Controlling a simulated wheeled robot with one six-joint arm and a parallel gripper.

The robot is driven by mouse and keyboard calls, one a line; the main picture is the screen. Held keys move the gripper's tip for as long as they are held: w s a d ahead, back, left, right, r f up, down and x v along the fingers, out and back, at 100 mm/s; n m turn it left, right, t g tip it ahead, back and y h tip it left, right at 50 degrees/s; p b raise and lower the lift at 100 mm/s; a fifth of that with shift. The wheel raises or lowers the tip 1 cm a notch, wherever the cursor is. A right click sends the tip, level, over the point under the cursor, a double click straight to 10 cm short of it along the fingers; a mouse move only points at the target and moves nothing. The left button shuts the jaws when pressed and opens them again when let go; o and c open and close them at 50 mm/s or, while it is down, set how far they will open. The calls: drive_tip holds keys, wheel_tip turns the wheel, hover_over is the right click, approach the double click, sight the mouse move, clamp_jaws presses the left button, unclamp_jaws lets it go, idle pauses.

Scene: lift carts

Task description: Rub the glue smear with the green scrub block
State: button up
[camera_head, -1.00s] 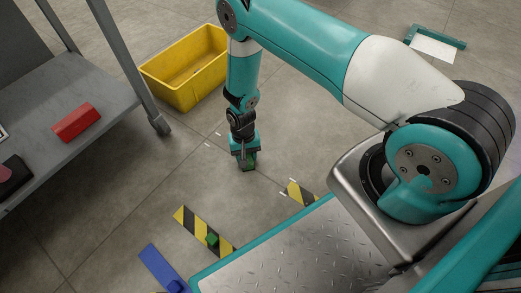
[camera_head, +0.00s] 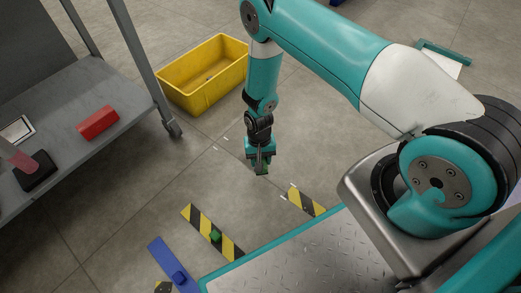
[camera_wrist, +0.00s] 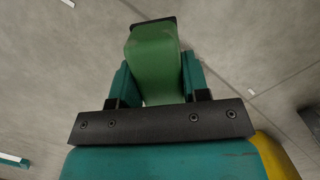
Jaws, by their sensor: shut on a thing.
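My gripper (camera_head: 261,168) points down over the grey floor, right of the yellow bin in the head view. It is shut on the green scrub block (camera_wrist: 153,58), which fills the space between the fingers in the wrist view. In the head view only a small dark green part of the block (camera_head: 264,169) shows at the fingertips. I cannot tell whether the block touches the floor. I cannot make out the glue smear in either view. Short white marks (camera_head: 225,140) lie on the floor left of the gripper.
A yellow bin (camera_head: 203,88) stands behind. A grey cart (camera_head: 75,90) at left carries a red block (camera_head: 97,122) and a black item (camera_head: 36,172). Striped tape (camera_head: 198,218) with a small green object (camera_head: 215,236) and a blue piece (camera_head: 172,265) lie in front.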

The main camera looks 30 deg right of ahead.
drive_tip(key=shift+r+p, duration=1)
drive_tip(key=shift+r, duration=0.45)
